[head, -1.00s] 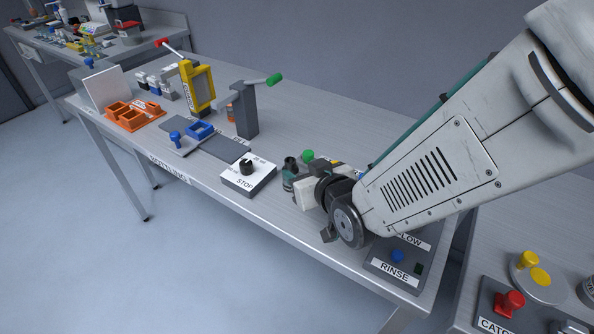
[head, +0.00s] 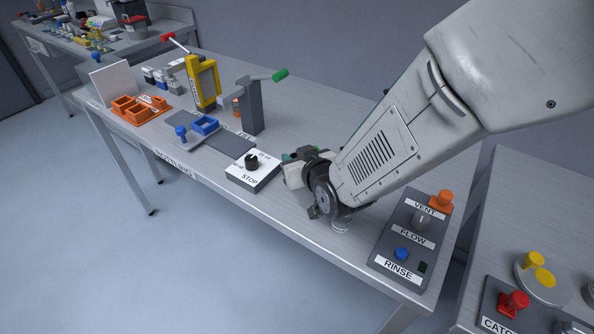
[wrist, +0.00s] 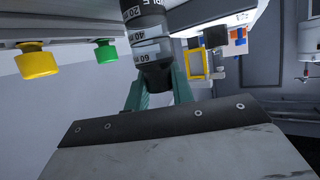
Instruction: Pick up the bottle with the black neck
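The bottle with the black neck (wrist: 156,72) is in the wrist view, upside down in that picture. Its pale body carries dark bands with ml marks, and the dark neck is nearest my gripper. My gripper (wrist: 160,84) has a teal finger on each side of the neck. I cannot tell whether both fingers press on it. The neck is hidden there by my arm.
A grey panel (head: 409,239) marked VENT, FLOW and RINSE lies right of the bottle. A grey post with a green-tipped lever (head: 251,106) and a yellow frame (head: 203,83) stand farther left. The table's front edge is close.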

